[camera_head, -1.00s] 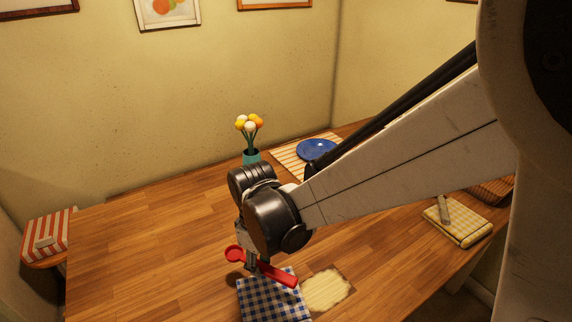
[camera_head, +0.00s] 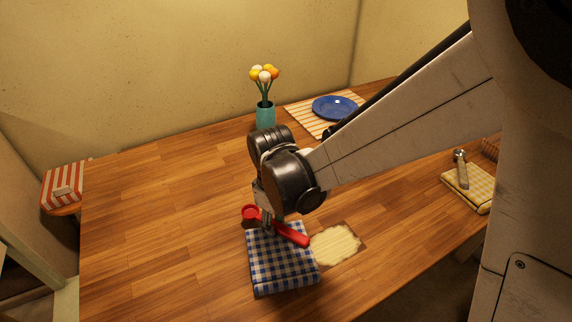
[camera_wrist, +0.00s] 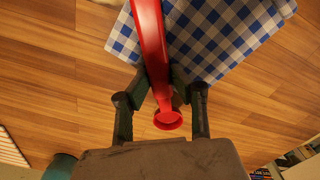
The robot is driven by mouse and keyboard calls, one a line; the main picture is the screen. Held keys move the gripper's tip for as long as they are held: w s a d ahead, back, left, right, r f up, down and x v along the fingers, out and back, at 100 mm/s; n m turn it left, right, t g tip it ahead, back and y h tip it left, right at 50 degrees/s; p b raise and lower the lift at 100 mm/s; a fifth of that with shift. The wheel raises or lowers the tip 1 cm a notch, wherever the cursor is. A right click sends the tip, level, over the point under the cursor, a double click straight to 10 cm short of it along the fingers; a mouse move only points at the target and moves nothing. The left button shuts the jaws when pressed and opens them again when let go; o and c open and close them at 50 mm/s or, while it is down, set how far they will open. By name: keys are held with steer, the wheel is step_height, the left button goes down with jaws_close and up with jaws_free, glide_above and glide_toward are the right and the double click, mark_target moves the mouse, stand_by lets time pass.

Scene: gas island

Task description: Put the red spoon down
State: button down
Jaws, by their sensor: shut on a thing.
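The red spoon (camera_head: 291,235) is in my gripper (camera_head: 268,222), above the far edge of a blue-and-white checked cloth (camera_head: 283,266) on the wooden table. In the wrist view the spoon (camera_wrist: 152,45) runs from the top edge down between the fingers of my gripper (camera_wrist: 160,85), which are shut on it. Its small round bowl (camera_wrist: 168,119) lies near the wrist body. The checked cloth (camera_wrist: 215,40) shows behind the spoon in that view. I cannot tell whether the spoon touches the cloth.
A pale patch (camera_head: 335,245) lies right of the cloth. A teal flower vase (camera_head: 265,115) and a blue plate (camera_head: 335,107) on a striped mat stand at the back. A yellow checked cloth (camera_head: 480,193) with a metal utensil (camera_head: 461,172) lies at right.

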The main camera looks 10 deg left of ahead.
mark_target(276, 224)
steer(key=c, duration=1.5)
jaws_free()
step_height(276, 224, up, 12)
steer(key=p, duration=0.3)
steer(key=shift+s+d+r+m+t, duration=1.35)
steer(key=shift+d+m, duration=0.8)
steer(key=shift+d, duration=2.55)
steer(key=shift+s+d+r+m+t, duration=1.2)
steer(key=shift+s+d+m, duration=0.7)
steer(key=shift+d, duration=2.85)
steer(key=shift+s+d+r+m+t, duration=1.25)
steer(key=shift+d+m, duration=1.1)
steer(key=shift+d, duration=2.35)
steer(key=shift+r, duration=0.25)
